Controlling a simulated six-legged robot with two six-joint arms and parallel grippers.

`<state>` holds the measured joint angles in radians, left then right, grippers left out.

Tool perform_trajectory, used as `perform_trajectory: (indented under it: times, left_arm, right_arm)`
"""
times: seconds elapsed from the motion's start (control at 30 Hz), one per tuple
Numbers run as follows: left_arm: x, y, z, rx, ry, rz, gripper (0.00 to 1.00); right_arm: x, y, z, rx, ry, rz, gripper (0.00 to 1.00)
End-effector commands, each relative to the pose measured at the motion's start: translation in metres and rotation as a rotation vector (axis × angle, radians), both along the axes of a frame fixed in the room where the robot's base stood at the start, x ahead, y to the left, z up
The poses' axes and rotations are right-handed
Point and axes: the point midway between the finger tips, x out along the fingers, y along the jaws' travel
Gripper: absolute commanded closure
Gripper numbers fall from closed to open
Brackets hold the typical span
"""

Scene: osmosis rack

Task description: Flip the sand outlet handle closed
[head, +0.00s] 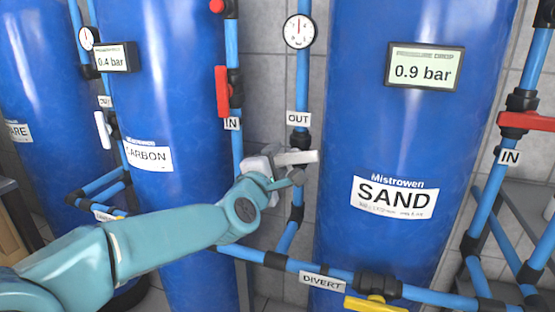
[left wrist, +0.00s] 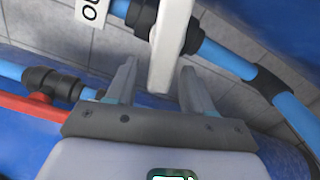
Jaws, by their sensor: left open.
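The sand outlet handle (head: 304,157) is a white lever on the vertical blue pipe below the OUT label (head: 298,118), left of the sand tank (head: 405,140). In the head view it lies about level, across the pipe line. My left gripper (head: 292,168) is at the handle, partly overlapping it. In the left wrist view the handle (left wrist: 168,50) reaches in between the two open fingers of the gripper (left wrist: 159,72), with a gap visible at least on the left side. Contact cannot be told. My right gripper is not in view.
A red handle (head: 222,92) stands on the carbon IN pipe, left of the outlet pipe. A yellow handle (head: 375,304) sits on the DIVERT pipe below. Another red handle (head: 527,121) is on the sand IN pipe. The carbon tank (head: 165,90) stands left.

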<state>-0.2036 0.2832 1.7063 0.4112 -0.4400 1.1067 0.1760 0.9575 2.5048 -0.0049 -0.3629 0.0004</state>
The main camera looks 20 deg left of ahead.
Motion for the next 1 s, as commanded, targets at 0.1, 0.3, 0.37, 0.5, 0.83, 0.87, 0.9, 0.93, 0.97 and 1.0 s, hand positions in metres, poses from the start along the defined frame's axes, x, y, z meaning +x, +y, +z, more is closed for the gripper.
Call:
perform_trajectory:
  times: [0.1,0.3,0.37,0.5,0.83,0.87,0.9,0.93,0.97,1.0]
  left_arm:
    - [0.009,0.0,0.0,0.0,0.001,0.0,0.48]
    - [0.012,0.0,-0.001,0.0,0.001,0.0,0.48]
    - [0.012,0.0,-0.001,0.0,0.001,0.0,0.48]
    - [0.011,0.0,0.0,0.0,0.001,0.0,0.84]
    - [0.011,0.001,0.008,0.14,-0.004,0.001,0.99]
    - [0.011,0.001,0.009,0.171,-0.005,0.001,0.99]
    - [0.011,0.001,0.01,0.207,-0.006,0.001,0.99]
    - [0.011,0.001,0.011,0.231,-0.007,0.001,0.99]
    - [0.011,0.001,0.011,0.249,-0.007,0.001,0.99]
    - [0.011,0.001,0.011,0.266,-0.009,0.001,0.99]
  right_arm:
    - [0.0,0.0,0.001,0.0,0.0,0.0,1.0]
    - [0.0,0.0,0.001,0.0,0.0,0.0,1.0]
    - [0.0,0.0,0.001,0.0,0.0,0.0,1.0]
    - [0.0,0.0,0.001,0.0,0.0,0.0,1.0]
    - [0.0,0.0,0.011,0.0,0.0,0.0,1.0]
    - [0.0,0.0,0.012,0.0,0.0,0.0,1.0]
    - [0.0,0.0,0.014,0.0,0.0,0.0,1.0]
    - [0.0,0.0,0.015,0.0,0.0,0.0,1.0]
    - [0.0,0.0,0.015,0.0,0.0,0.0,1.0]
    - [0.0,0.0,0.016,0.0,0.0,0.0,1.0]
